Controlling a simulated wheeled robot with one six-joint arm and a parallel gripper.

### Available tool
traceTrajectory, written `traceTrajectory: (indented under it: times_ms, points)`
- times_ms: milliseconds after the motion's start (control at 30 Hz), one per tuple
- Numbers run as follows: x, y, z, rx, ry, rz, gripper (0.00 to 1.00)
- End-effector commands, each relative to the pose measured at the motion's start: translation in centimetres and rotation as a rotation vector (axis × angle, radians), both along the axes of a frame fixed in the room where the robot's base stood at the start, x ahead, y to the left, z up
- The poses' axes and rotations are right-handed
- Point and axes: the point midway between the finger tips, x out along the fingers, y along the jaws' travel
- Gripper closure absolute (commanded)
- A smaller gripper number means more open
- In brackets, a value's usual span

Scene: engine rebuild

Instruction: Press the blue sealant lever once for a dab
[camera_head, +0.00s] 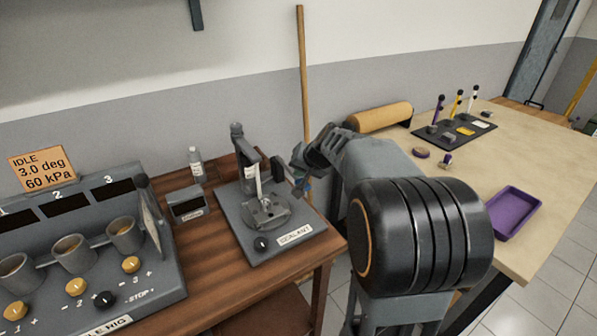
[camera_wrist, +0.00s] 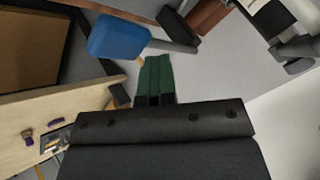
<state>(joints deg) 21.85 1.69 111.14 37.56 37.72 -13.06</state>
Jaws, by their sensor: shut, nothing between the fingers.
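The sealant dispenser stands on a grey base plate (camera_head: 228,211) with a SEALANT label (camera_head: 295,235), on the wooden bench. The blue lever paddle (camera_wrist: 118,38) shows clearly in the wrist view, on a dark bar (camera_wrist: 172,44). In the head view the paddle is mostly hidden by my gripper (camera_head: 308,164), which is beside the dispenser on its right. In the wrist view my gripper's green fingertips (camera_wrist: 154,72) are together and empty. They lie close below and right of the paddle in the picture; I cannot tell whether they touch it.
The idle rig (camera_head: 110,230) with several cups and knobs is at the left. A pale table (camera_head: 540,150) with a purple tray (camera_head: 513,211) is at the right. A wooden pole (camera_head: 303,70) leans on the wall.

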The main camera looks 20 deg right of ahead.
Motion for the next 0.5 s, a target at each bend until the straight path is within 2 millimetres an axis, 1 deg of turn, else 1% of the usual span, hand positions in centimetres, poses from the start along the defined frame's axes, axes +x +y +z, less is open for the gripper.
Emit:
traceTrajectory:
  times_ms: [500]
  points:
    - [0.2, 0.0, 2.9, -0.001, 0.002, 0.001, 1.0]
